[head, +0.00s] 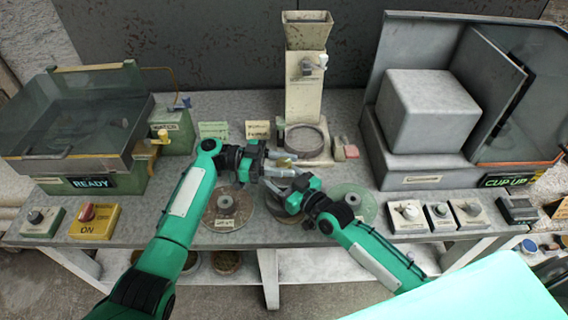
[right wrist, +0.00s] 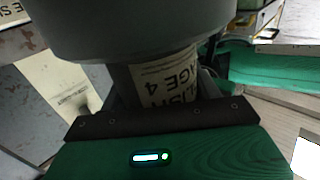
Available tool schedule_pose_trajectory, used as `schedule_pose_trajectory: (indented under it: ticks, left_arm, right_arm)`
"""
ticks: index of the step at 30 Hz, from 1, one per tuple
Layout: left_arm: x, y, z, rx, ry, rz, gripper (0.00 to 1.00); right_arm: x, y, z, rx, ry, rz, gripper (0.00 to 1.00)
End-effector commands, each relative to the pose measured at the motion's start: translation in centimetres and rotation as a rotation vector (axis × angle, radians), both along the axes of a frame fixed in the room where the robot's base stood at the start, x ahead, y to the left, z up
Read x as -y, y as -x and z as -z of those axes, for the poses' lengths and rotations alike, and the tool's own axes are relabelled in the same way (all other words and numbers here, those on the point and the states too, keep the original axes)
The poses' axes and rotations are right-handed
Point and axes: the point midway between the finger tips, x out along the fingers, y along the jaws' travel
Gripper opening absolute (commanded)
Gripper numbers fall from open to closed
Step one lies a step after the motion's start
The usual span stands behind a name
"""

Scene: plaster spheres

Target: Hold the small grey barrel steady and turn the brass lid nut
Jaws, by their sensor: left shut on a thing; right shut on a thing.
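My left gripper (head: 276,162) reaches in from the left over the middle of the bench. It is shut on a small brass-coloured piece (head: 284,156), which looks like the brass lid nut; the fingers hide most of it. My right gripper (head: 281,186) is just below and in front of it, shut on the small grey barrel. The barrel (right wrist: 140,25) fills the top of the right wrist view as a broad, smooth grey cylinder. In the head view the barrel is largely hidden between the two grippers.
Flat discs lie on the bench by my arms, one brown at left (head: 238,204) and one green at right (head: 350,197). A pale hopper column (head: 304,100) stands behind. A clear-lidded tank (head: 75,115) is at left, a grey-block machine (head: 430,110) at right. Switch boxes line the front edge.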

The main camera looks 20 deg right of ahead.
Motion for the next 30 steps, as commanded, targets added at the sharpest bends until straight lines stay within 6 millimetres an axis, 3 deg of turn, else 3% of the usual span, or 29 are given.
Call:
schedule_pose_trajectory:
  ticks: [12,30]
  left_arm:
    - [0.07,-0.16,0.17,0.000,-0.005,0.230,0.12]
    - [-0.08,-0.04,0.31,-0.002,-0.006,0.370,0.12]
  right_arm:
    - [-0.17,0.08,-0.06,0.002,-0.001,-0.003,0.44]
    - [-0.26,0.14,-0.11,0.003,-0.003,-0.004,0.44]
